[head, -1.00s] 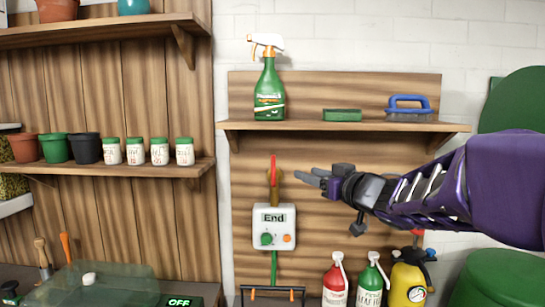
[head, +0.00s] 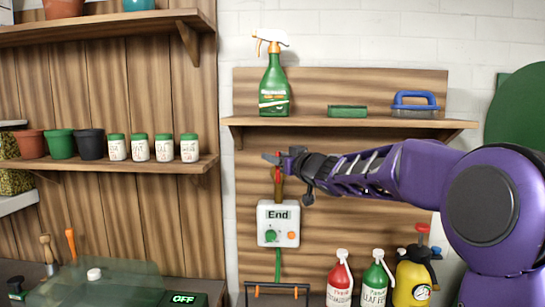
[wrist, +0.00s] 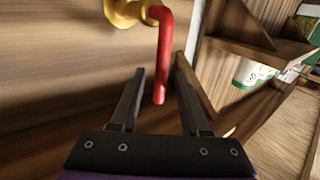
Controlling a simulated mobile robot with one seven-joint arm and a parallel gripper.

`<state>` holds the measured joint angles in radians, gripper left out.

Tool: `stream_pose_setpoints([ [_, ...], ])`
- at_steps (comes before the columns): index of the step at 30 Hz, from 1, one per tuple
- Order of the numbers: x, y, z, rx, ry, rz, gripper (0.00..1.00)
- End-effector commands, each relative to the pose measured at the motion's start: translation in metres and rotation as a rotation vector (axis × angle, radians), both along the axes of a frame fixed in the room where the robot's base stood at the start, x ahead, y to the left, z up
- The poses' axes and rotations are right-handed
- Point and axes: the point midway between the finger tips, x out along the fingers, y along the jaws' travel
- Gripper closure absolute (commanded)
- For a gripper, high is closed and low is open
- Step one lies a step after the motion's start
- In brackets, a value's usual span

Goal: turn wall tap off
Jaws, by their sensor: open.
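The wall tap has a red lever (head: 277,174) over a brass body (head: 279,193), mounted on the wooden panel above a white box. My gripper (head: 270,158) is level with the upper part of the lever and hides some of it in the head view. In the wrist view, my gripper (wrist: 159,76) is open, with one finger on each side of the red lever (wrist: 163,50). The lever's free end shows between the fingers, and gaps show on both sides. The brass body (wrist: 130,12) is at the top edge of that view.
The white box (head: 278,224), marked "End", sits below the tap with a green hose under it. A wall shelf (head: 345,122) with a spray bottle (head: 273,85) runs just above my gripper. Bottles (head: 375,284) stand below at right.

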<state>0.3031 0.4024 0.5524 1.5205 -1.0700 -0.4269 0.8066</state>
Motion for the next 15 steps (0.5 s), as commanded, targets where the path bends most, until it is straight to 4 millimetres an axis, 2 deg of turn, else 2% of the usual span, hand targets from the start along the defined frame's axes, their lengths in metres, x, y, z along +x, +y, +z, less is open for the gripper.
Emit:
stream_pose_setpoints([
  [6,0.016,0.011,0.001,0.001,0.000,0.001,0.54],
  [15,0.019,0.013,0.000,0.000,0.000,0.000,0.54],
])
